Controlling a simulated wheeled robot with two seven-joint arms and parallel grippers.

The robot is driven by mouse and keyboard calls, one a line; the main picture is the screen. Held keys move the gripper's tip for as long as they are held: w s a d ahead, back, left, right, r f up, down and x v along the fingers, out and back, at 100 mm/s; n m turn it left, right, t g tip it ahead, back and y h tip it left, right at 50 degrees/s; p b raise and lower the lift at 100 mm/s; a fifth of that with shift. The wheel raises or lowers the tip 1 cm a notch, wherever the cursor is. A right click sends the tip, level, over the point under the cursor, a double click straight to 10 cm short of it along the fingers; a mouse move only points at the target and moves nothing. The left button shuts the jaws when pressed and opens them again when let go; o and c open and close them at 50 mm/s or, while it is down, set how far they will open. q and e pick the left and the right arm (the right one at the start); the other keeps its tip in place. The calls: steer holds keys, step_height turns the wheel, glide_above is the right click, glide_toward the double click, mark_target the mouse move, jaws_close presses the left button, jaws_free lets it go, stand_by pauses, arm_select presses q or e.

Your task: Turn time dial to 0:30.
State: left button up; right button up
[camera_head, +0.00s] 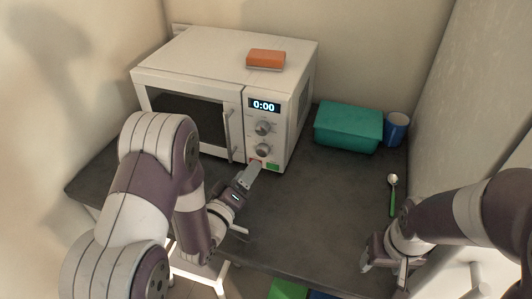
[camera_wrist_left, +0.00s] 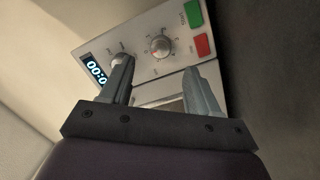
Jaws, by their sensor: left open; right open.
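The white microwave (camera_head: 200,60) stands on the dark counter, its display (camera_head: 264,105) reading 0:00. Below the display are an upper dial (camera_head: 263,128) and a lower dial (camera_head: 262,150); I cannot read which is the time dial. My left gripper (camera_head: 250,174) is open, below and in front of the lower dial. In the left wrist view, my left gripper (camera_wrist_left: 158,80) faces the panel. One finger overlaps the upper dial (camera_wrist_left: 119,59); contact cannot be told. The lower dial (camera_wrist_left: 161,46) shows beyond the finger gap. My right gripper (camera_head: 374,252) is open and empty at the counter's front right.
Green (camera_wrist_left: 192,13) and red (camera_wrist_left: 202,45) buttons sit at the panel's bottom. An orange block (camera_head: 266,58) lies on the microwave. A teal box (camera_head: 348,127), a blue cup (camera_head: 396,129) and a green-handled spoon (camera_head: 393,196) are at right. The middle counter (camera_head: 310,205) is clear.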

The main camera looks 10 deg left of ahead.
mark_target(261, 153)
arm_select(q)
steer(key=x, duration=0.6)
steer(key=shift+p, duration=0.4)
arm_select(e)
steer(key=shift+w+r, duration=0.2)
steer(key=shift+r, duration=0.3)
arm_select(q)
steer(key=shift+w+d, duration=0.1)
steer(key=shift+w, duration=0.4)
arm_select(e)
steer(key=shift+s, duration=0.1)
arm_select(q)
steer(key=c, duration=1)
steer(key=shift+f, duration=0.1)
steer(key=shift+c, duration=0.2)
steer(key=shift+m, duration=0.3)
arm_select(e)
steer(key=shift+f, duration=0.1)
arm_select(q)
steer(key=shift+m+b, duration=0.6)
steer(key=shift+m, duration=0.6)
arm_select(e)
steer(key=shift+f, duration=0.5)
arm_select(q)
steer(key=shift+m+b, duration=0.45)
steer(key=shift+m, duration=0.85)
arm_select(e)
steer(key=shift+f, duration=0.4)
